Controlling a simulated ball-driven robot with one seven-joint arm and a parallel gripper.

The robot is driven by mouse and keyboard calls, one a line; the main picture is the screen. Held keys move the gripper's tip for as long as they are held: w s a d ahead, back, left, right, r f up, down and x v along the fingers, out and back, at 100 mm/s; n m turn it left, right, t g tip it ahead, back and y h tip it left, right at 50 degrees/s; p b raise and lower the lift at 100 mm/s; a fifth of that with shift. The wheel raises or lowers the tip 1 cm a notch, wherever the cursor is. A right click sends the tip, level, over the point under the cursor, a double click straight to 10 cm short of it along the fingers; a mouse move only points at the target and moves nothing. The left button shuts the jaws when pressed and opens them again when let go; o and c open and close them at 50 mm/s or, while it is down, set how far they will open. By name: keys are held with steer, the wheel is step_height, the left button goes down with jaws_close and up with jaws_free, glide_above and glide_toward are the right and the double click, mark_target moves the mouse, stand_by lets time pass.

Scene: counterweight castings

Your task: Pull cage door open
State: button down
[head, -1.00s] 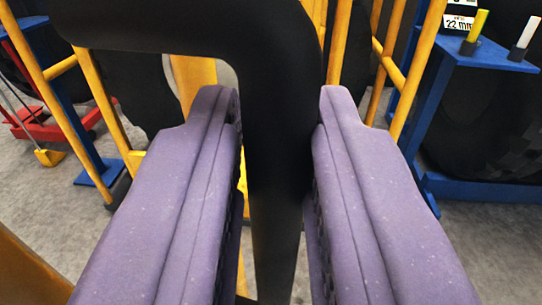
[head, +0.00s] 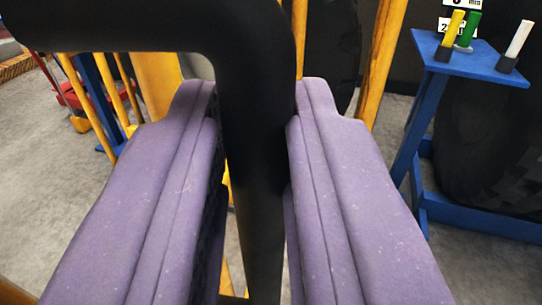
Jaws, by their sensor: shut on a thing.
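My gripper (head: 256,100) has two thick purple fingers, one on each side of a black bar-shaped door handle (head: 255,160). It is shut on the upright part of this handle. At the top the handle bends to the left and runs across the upper left of the view. The yellow bars of the cage door (head: 160,85) show behind the handle, with another yellow bar (head: 383,60) to the right. Much of the door is hidden behind the handle and my fingers.
A blue stand (head: 425,85) at the right carries yellow, green and white cylinders in dark holders. A large dark round casting (head: 490,140) is behind its legs. A red object (head: 72,95) lies far left. Grey floor (head: 60,190) is clear at left and between the yellow bar and stand.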

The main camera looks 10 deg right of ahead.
steer(key=shift+w+d+r, duration=0.1)
steer(key=shift+w+r, duration=0.2)
steer(key=shift+w, duration=0.1)
steer(key=c, duration=1.3)
jaws_free()
steer(key=shift+o, duration=1)
steer(key=shift+w+f, duration=0.15)
steer(key=shift+w, duration=0.35)
steer(key=shift+s, duration=0.75)
steer(key=s, duration=0.2)
steer(key=s+p, duration=0.1)
steer(key=s, duration=0.1)
steer(key=s+a, duration=0.1)
steer(key=s, duration=0.1)
steer(key=shift+p, duration=0.35)
steer(key=shift+s, duration=0.4)
